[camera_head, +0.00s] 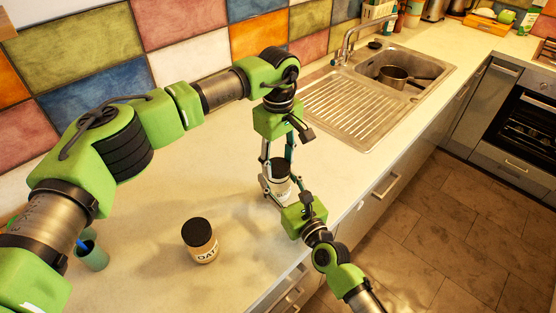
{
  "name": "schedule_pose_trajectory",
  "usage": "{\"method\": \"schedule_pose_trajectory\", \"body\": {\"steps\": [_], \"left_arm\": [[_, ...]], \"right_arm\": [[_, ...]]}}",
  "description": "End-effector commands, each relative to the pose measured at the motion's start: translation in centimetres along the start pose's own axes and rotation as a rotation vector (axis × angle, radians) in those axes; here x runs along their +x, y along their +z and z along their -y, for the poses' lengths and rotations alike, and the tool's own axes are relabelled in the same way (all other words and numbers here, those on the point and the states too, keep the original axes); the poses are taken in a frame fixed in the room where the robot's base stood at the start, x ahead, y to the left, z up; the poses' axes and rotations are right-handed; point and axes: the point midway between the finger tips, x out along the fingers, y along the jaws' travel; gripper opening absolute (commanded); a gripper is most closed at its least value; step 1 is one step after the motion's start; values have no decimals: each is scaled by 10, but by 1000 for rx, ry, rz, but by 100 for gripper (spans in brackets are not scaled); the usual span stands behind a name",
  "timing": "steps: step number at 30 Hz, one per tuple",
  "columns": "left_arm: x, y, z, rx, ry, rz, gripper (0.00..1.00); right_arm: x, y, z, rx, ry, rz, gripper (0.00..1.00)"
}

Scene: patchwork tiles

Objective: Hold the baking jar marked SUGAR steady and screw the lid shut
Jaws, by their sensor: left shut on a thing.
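The SUGAR jar (282,188) stands upright on the worktop near its front edge, a light jar with a dark lid (281,165) at its top; its label is partly covered. My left gripper (279,162) points down from above, its fingers shut on the lid. My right gripper (277,190) comes in low from the front right, its fingers beside the jar's body. Whether they press on it cannot be told. The small gap, if any, between lid and jar is too small to see.
A second jar with a black lid, marked OAT (201,242), stands on the worktop to the left. A green cup (93,256) is at the far left. A sink (388,85) with a pot (394,77) lies at the back right. The worktop between the jars is clear.

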Motion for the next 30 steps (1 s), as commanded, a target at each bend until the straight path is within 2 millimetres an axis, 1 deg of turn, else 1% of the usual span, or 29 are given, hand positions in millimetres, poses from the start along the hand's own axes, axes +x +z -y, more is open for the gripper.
{"method": "schedule_pose_trajectory", "body": {"steps": [16, 17, 20, 23, 30], "left_arm": [[12, 0, 0, 0, -1, 0, 37], [11, 0, 0, 0, -1, 0, 37], [11, 0, 0, 25, -1, 0, 37], [11, 0, 0, 129, 0, 0, 37], [10, 0, 0, 584, 1, -1, 37]], "right_arm": [[0, -1, 0, 0, 0, -3, 9], [0, -1, 0, 0, 0, -3, 0], [0, -2, 0, 0, 0, -3, 0], [0, -2, 0, 0, 0, -3, 0], [0, -2, 0, 0, 0, -3, 0]]}}
